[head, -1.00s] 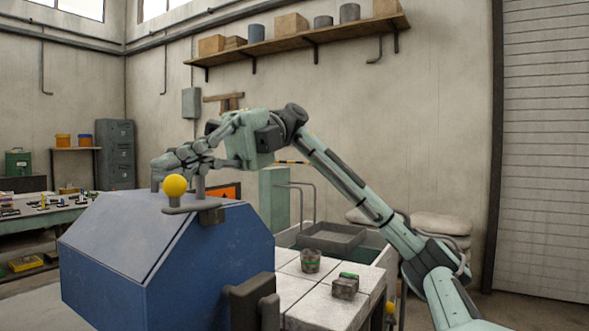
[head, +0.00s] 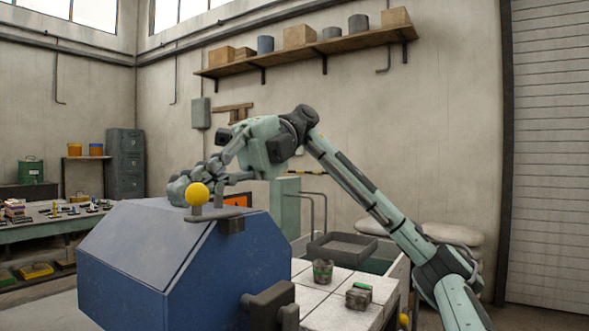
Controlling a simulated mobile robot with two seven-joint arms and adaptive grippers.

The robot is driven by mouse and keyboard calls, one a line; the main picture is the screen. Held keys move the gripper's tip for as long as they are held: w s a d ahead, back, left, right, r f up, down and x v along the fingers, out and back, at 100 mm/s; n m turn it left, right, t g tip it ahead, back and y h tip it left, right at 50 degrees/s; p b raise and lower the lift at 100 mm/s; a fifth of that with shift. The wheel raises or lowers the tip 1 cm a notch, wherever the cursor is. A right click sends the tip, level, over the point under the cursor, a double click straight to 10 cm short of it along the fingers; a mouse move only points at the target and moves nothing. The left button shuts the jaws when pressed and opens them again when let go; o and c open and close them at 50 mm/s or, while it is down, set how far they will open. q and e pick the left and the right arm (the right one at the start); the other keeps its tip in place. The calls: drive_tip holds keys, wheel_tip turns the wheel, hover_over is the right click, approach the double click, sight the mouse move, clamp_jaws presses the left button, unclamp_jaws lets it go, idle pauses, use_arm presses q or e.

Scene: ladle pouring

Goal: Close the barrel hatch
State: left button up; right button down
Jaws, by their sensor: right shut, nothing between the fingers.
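The blue barrel (head: 225,275) is a faceted, box-like body at the lower left. Its sloped panel (head: 150,245) faces me and lies flush with the body, but I cannot tell whether this panel is the hatch. A yellow ball knob (head: 198,194) stands on a grey bracket (head: 212,215) at the top edge. My right gripper (head: 180,188) is shut and empty, just behind and left of the knob, at the barrel's top. I cannot tell whether it touches the barrel. My left gripper is out of view.
A tiled bench (head: 335,312) to the right holds a cup (head: 323,272) and a small block (head: 359,296). A dark bracket (head: 270,305) juts from the barrel's right side. A cluttered table (head: 50,230) stands at the far left. A shelf (head: 310,55) runs high on the wall.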

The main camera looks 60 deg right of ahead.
drive_tip(key=v, duration=1.1)
drive_tip(key=shift+d, duration=0.25)
